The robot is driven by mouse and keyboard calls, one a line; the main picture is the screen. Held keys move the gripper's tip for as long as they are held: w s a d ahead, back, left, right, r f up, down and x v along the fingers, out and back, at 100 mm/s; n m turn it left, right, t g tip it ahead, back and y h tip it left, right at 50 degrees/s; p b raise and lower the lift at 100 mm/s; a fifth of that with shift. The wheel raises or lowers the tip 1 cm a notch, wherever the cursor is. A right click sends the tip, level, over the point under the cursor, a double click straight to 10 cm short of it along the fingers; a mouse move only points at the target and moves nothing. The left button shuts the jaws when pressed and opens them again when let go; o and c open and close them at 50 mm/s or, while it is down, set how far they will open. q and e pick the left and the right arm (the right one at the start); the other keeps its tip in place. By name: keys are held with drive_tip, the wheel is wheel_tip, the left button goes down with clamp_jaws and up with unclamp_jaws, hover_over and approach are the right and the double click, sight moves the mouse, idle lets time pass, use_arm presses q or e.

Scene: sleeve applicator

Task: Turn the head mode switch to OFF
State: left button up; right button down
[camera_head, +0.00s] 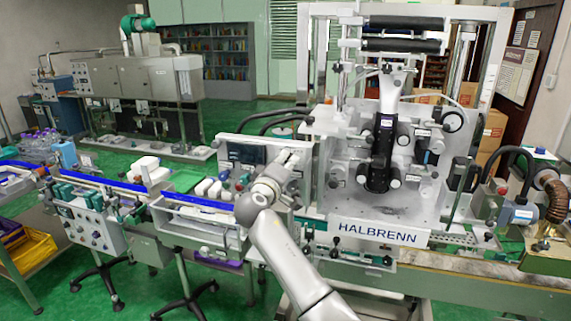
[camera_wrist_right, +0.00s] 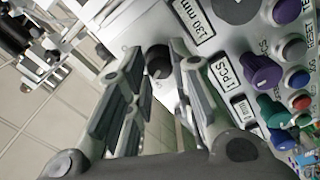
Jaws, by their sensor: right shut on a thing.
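A black rotary knob (camera_wrist_right: 158,62) on a light panel shows between the fingertips of my right gripper (camera_wrist_right: 157,55) in the right wrist view. The fingers are closed on its sides. No label for this knob is readable, so I cannot tell its position or confirm that it is the head mode switch. In the head view, my right arm reaches up from the bottom centre. Its gripper (camera_head: 293,160) is at the right part of the control panel (camera_head: 228,152), where the knob cannot be made out. My left gripper is not in view.
Close to the right finger are a purple knob (camera_wrist_right: 262,70), a teal knob (camera_wrist_right: 272,110) and several coloured buttons. A "130 mm" label (camera_wrist_right: 190,20) is above. The HALBRENN machine (camera_head: 378,232) stands right of the panel; a blue-edged conveyor (camera_head: 120,185) runs left.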

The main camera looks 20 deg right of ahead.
drive_tip(key=shift+n+p, duration=0.5)
drive_tip(key=shift+n, duration=1.5)
drive_tip(key=c, duration=1.3)
unclamp_jaws()
drive_tip(key=shift+a, duration=0.1)
drive_tip(key=shift+o, duration=0.2)
drive_tip(key=v, duration=1.2)
